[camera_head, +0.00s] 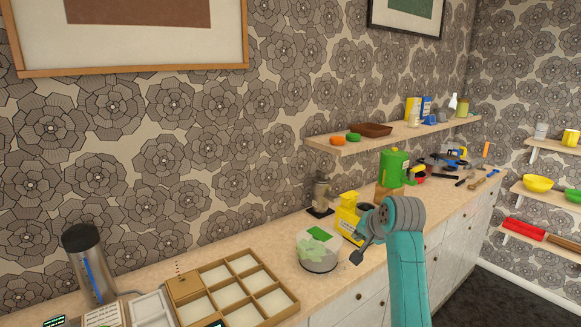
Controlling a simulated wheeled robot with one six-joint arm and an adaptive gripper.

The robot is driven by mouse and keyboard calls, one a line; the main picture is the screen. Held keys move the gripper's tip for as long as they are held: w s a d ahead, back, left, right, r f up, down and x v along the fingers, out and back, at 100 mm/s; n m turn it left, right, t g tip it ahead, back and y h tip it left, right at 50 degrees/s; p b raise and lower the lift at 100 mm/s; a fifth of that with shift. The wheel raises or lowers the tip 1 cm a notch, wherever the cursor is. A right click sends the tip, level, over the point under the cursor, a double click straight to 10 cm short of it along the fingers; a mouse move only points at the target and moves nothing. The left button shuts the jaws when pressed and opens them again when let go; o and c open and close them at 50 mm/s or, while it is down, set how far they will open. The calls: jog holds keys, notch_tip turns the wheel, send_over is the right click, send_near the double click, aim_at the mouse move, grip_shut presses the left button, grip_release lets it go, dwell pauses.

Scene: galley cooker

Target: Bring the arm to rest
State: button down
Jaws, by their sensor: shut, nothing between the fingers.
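My arm (407,275) rises from the lower right, teal with a grey joint at its top. My gripper (357,256) shows as a small dark tip to the left of that joint. It is shut and empty, in front of the counter's front edge, right of a glass bowl (318,252) with green pieces in it. The grey joint partly hides a yellow box-like thing (347,215) on the counter behind it. The far side of my gripper is hidden.
The counter (245,240) holds a wooden divided tray (283,299), a steel cylinder (88,265), a dark grinder-like thing (320,195), a green can (393,166) and tools. A wall shelf (390,137) hangs above. Open floor (500,302) lies at the lower right.

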jog(key=s+f+t, duration=0.1)
jog(key=s+f, duration=0.5)
jog(key=f, duration=0.3)
jog(key=s+f+n+h, duration=0.1)
jog(key=s+f, duration=0.5)
jog(key=f, duration=0.3)
jog(key=s+f+t, duration=0.1)
jog(key=s+f, duration=0.5)
jog(key=f, duration=0.4)
jog(key=s+f+n+t, duration=0.1)
jog(key=s+f, duration=0.2)
jog(key=s, duration=0.7)
jog(key=s+f+n, duration=0.1)
jog(key=s+f, duration=0.1)
jog(key=s, duration=0.7)
jog(key=s+r+n+t, duration=0.1)
jog(key=s+r, duration=0.3)
jog(key=s, duration=0.5)
jog(key=s+r+n+t, duration=0.1)
jog(key=s+r, duration=0.4)
jog(key=s, duration=0.5)
jog(key=s+r+n+h, duration=0.1)
jog(key=s+r, duration=0.4)
jog(key=s, duration=0.5)
jog(key=shift+a+n+t, duration=0.2)
jog(key=shift+n+t, duration=0.1)
jog(key=shift+t, duration=0.1)
jog(key=shift+a, duration=0.15)
